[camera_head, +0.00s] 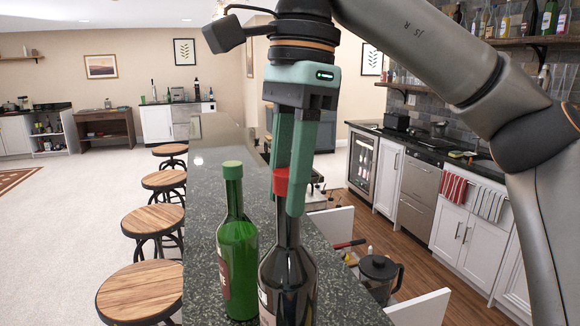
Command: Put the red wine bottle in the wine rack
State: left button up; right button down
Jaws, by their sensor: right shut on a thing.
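The red wine bottle (287,275) is dark with a red cap and neck wrap. It stands upright at the near end of the dark stone counter (212,165), its base cut off by the frame's lower edge, so I cannot tell whether it touches the counter. My right gripper (284,188) points down from above, with its green fingers shut around the red neck. A green bottle (238,255) with a green cap stands upright just left of the dark bottle. I cannot make out a wine rack for sure. My left gripper is out of view.
Several round wooden stools (145,290) line the counter's left side. To the right are a black-lidded glass pot (380,275) and white panels (420,308) below counter height. White cabinets (475,235) stand farther right. The counter's far stretch is clear.

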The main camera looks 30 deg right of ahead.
jog(key=shift+w+d+f, duration=0.1)
jog(key=shift+w+f, duration=0.1)
jog(key=shift+f, duration=1.65)
jog(key=c, duration=1)
grip_release()
jog(key=shift+f, duration=0.2)
jog(key=shift+c, duration=0.2)
jog(key=o, duration=0.5)
jog(key=shift+c, duration=0.2)
jog(key=shift+r, duration=0.1)
jog(key=shift+d+r, duration=0.2)
jog(key=shift+r, duration=1.6)
jog(key=shift+d+r, duration=0.15)
jog(key=shift+r, duration=1.6)
jog(key=shift+d+r, duration=0.2)
jog(key=shift+r, duration=1.6)
jog(key=shift+d+r, duration=0.1)
jog(key=shift+r, duration=0.5)
jog(key=shift+o, duration=0.4)
jog(key=shift+r, duration=0.15)
